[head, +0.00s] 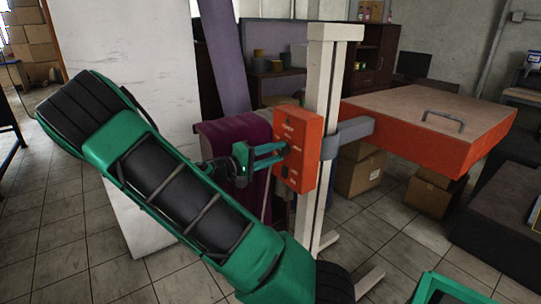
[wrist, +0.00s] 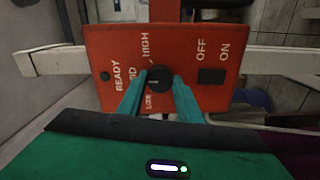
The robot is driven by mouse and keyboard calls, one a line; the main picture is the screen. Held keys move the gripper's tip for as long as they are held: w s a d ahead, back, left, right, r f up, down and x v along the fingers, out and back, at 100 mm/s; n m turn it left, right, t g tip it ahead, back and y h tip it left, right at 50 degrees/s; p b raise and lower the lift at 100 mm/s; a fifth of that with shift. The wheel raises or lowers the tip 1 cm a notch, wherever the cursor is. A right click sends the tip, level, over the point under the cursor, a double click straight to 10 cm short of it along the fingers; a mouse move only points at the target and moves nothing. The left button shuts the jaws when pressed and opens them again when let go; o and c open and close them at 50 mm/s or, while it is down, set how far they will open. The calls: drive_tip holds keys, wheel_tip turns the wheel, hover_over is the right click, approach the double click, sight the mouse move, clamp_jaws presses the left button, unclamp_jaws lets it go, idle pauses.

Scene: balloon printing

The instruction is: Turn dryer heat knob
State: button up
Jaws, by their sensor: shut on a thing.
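The dryer's orange control box (head: 299,135) is fixed to the pale upright post in the head view. In the wrist view the control panel (wrist: 190,50) fills the middle, with its lettering turned sideways. The black round heat knob (wrist: 159,78) sits among the labels LOW, MID and HIGH. My gripper (wrist: 159,86) has its two teal fingers on either side of the knob, shut on it. In the head view my gripper (head: 286,150) reaches the face of the box, and the knob is too small to make out there.
A black on/off switch (wrist: 211,76) is beside the knob. The dryer's flat orange head (head: 440,125) juts right from the post (head: 327,110). A white panel (head: 125,90) stands behind my arm, and cardboard boxes (head: 360,175) are under the dryer head. Tiled floor is open in front.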

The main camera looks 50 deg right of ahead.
drive_tip(key=shift+f, duration=0.15)
drive_tip(key=o, duration=1)
drive_tip(key=shift+w, duration=0.1)
drive_tip(key=shift+o, duration=0.2)
drive_tip(key=v, duration=1)
drive_tip(key=shift+w+a, duration=0.2)
drive_tip(key=shift+a, duration=0.15)
